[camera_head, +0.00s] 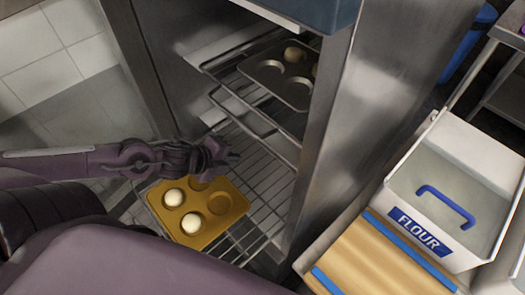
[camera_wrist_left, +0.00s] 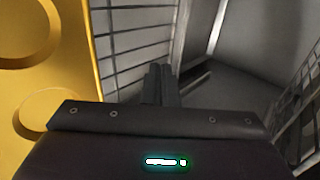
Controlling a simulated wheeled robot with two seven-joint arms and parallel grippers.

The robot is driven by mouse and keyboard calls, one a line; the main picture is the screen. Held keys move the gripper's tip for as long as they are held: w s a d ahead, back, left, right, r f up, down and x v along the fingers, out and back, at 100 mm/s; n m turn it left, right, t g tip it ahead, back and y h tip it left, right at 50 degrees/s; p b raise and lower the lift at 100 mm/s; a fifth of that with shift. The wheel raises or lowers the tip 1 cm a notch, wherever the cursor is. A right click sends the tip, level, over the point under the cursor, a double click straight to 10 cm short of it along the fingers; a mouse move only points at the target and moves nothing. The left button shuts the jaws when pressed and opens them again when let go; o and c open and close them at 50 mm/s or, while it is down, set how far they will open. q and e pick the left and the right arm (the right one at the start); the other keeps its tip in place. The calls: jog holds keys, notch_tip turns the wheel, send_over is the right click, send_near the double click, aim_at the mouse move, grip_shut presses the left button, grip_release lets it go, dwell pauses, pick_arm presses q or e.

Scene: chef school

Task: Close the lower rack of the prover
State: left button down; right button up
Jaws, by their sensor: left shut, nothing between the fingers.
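The prover is a tall steel cabinet (camera_head: 337,130) with its front open. Its lower rack (camera_head: 262,185) is a wire shelf that sticks out of the cabinet toward me. A yellow muffin tray (camera_head: 211,236) with several pale dough balls lies on the rack's front part. My left gripper (camera_head: 226,152) is over the back edge of the tray, near the rack. It is shut and empty. In the left wrist view the shut fingers (camera_wrist_left: 160,82) show beside the yellow tray (camera_wrist_left: 75,65) and the rack's wires (camera_wrist_left: 135,35). I cannot tell whether they touch the rack. My right gripper is not in view.
An upper rack (camera_head: 240,95) holds a dark muffin tray (camera_head: 270,75) inside the cabinet. A white flour bin (camera_head: 455,180) with a blue handle and a wooden board (camera_head: 372,262) stand at the right.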

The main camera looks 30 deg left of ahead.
aim_at(268, 151)
pick_arm(q)
jog(key=shift+b+x, duration=0.95)
jog(key=shift+b, duration=0.05)
jog(key=shift+w+d+f+b, duration=0.1)
jog(key=shift+w+f+b, duration=0.25)
jog(key=shift+f+b, duration=0.15)
jog(key=shift+w+d+f+b, duration=0.2)
jog(key=shift+w+f+b, duration=0.25)
jog(key=shift+w+b, duration=0.1)
jog(key=shift+w+d+f, duration=0.15)
jog(key=shift+w+f, duration=0.35)
jog(key=x, duration=0.3)
jog(key=shift+w+d, duration=0.15)
jog(key=shift+d, duration=0.05)
jog(key=shift+w+d+r, duration=0.1)
jog(key=shift+w+d, duration=0.05)
jog(key=shift+w, duration=0.35)
jog(key=shift+w+d+r, duration=0.1)
jog(key=shift+w+d, duration=0.05)
jog(key=shift+w, duration=0.3)
jog(key=shift+w+d+f+p, duration=0.1)
jog(key=shift+w+p, duration=0.1)
jog(key=shift+w, duration=0.15)
jog(key=shift+w+d+p, duration=0.15)
jog(key=shift+w+p, duration=0.05)
jog(key=shift+w, duration=0.15)
jog(key=shift+w, duration=0.1)
